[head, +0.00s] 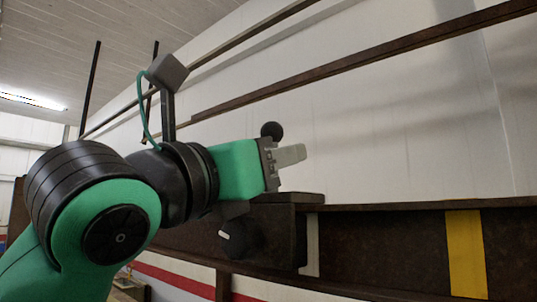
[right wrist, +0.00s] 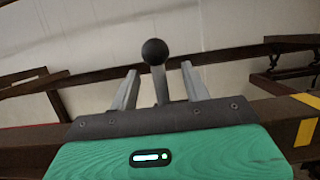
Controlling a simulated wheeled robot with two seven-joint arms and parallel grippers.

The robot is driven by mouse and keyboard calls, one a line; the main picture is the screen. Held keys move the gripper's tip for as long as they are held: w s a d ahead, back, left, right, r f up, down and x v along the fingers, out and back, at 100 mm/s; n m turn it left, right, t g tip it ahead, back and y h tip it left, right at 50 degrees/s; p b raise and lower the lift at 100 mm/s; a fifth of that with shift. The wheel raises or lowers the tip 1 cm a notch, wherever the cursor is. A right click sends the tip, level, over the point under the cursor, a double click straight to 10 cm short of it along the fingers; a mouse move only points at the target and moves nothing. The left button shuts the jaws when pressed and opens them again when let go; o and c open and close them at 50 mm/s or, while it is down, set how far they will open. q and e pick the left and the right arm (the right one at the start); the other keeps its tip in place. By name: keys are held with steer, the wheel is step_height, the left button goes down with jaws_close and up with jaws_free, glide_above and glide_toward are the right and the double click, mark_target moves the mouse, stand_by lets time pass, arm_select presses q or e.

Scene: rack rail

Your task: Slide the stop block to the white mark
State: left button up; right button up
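The dark brown stop block (head: 299,232) sits on the rail (head: 380,240) in the head view. The white mark (head: 313,244) is a pale upright strip directly right of the block's near face; whether they touch is unclear. A black ball knob on a grey stem (right wrist: 155,52) stands upright between my fingers in the right wrist view; the ball (head: 271,131) also shows above my gripper in the head view. My right gripper (head: 290,156) is open above the block, its fingers (right wrist: 160,88) either side of the stem, with gaps visible. My left gripper is out of view.
A yellow band (head: 467,254) crosses the rail farther right. A round black knob with a white dash (head: 240,238) is on the block's front, below my gripper. Dark beams (head: 350,69) run along the pale wall above. The rail right of the white mark is clear.

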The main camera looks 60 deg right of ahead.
steer(key=shift+o, duration=0.3)
steer(key=shift+d+f, duration=0.1)
steer(key=shift+f, duration=0.3)
